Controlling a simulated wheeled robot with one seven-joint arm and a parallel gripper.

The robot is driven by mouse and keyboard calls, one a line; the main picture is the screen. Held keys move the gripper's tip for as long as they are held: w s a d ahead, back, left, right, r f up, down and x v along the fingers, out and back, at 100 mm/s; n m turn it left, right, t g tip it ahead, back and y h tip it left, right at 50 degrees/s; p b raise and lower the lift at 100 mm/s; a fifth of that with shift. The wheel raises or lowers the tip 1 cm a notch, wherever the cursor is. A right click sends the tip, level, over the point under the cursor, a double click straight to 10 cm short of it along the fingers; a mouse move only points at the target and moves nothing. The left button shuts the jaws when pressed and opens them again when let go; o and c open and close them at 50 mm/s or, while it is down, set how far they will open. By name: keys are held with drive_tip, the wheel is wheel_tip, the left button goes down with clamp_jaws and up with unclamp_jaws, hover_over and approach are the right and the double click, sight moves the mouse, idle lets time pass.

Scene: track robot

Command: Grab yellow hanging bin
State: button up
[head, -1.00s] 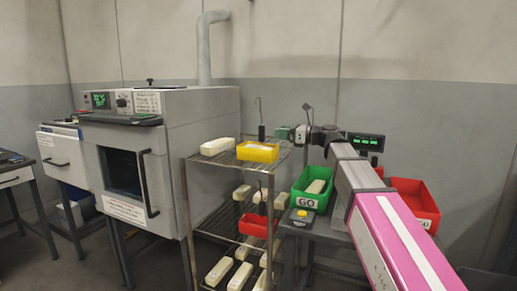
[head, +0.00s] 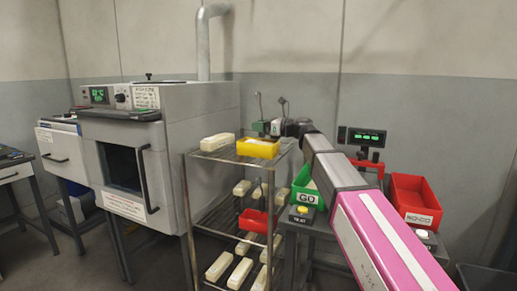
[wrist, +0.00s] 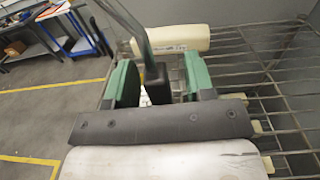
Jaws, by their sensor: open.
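The yellow bin (head: 257,150) stands on the top shelf of the wire rack, toward its right end. A thin metal hook (head: 259,102) rises above it. My gripper (head: 266,127) is just above the bin in the head view. In the wrist view my gripper (wrist: 160,88) is open, its green fingers on either side of a black grip (wrist: 157,80) with a metal rod (wrist: 127,20) running up from it. Whether the fingers touch the grip cannot be told. The yellow bin is not visible in the wrist view.
A cream block (head: 217,142) lies left of the bin on the wire rack (head: 187,200). A red bin (head: 253,221) and several cream blocks are on lower shelves. A grey oven (head: 180,130) stands left; green (head: 306,187) and red (head: 415,196) bins stand right.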

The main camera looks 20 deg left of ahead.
drive_tip(key=shift+a, duration=0.55)
clamp_jaws()
drive_tip(key=shift+r, duration=0.1)
